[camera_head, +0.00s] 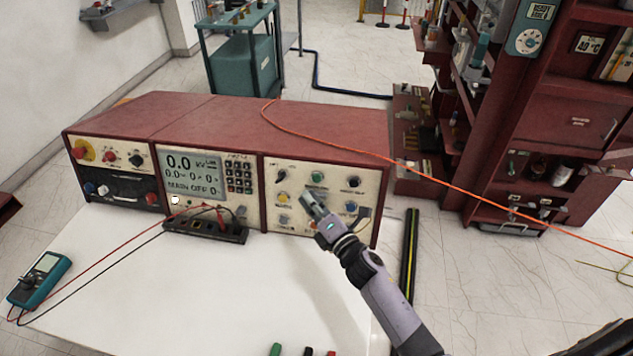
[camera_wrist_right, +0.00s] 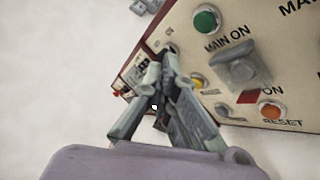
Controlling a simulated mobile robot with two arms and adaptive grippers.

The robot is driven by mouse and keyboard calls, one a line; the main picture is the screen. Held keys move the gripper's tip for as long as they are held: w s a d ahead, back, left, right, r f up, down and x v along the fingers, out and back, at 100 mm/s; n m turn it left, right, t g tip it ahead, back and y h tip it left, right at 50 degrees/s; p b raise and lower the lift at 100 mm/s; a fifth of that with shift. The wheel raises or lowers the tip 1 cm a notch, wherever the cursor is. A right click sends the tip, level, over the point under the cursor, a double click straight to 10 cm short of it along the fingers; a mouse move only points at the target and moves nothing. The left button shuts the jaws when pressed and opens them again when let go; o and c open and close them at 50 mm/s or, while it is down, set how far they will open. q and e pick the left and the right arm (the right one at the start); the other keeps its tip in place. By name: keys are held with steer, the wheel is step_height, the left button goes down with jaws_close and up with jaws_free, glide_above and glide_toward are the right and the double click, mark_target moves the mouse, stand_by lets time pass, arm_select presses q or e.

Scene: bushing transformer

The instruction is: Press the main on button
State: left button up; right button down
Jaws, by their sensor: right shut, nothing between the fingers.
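The main on button is the green round button (camera_head: 317,177) on the right-hand panel of the red control console (camera_head: 200,118). In the right wrist view the same green button (camera_wrist_right: 207,19) sits at the top, just above the label MAIN ON. My right gripper (camera_head: 308,199) is shut and empty in front of this panel, a little below the green button. In the right wrist view its fingertips (camera_wrist_right: 167,52) are together, to the lower left of the button. I cannot tell whether they touch the panel. My left gripper is not in view.
A grey square control (camera_wrist_right: 240,70) and an orange button (camera_wrist_right: 271,111) lie near the green button. The white table (camera_head: 190,290) carries a teal meter (camera_head: 39,279) with leads. An orange cable (camera_head: 400,160) crosses the console top. A red cabinet (camera_head: 570,110) stands at right.

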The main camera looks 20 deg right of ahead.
mark_target(317, 178)
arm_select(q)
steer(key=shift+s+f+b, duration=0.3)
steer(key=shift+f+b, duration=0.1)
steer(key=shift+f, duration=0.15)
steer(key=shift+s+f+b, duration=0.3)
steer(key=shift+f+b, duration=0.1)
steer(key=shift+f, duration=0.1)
arm_select(e)
steer(key=shift+w+d+f, duration=0.15)
steer(key=shift+w+d, duration=0.2)
steer(key=shift+w, duration=0.25)
steer(key=shift+w+d+f, duration=0.2)
steer(key=shift+w+d, duration=0.15)
steer(key=shift+w, duration=0.3)
steer(key=shift+w+d+f, duration=0.15)
steer(key=shift+w+d, duration=0.2)
steer(key=shift+w, duration=0.25)
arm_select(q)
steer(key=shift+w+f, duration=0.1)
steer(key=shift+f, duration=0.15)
arm_select(e)
steer(key=shift+w+d+f, duration=0.1)
steer(key=shift+w+d, duration=0.1)
steer(key=shift+w, duration=0.15)
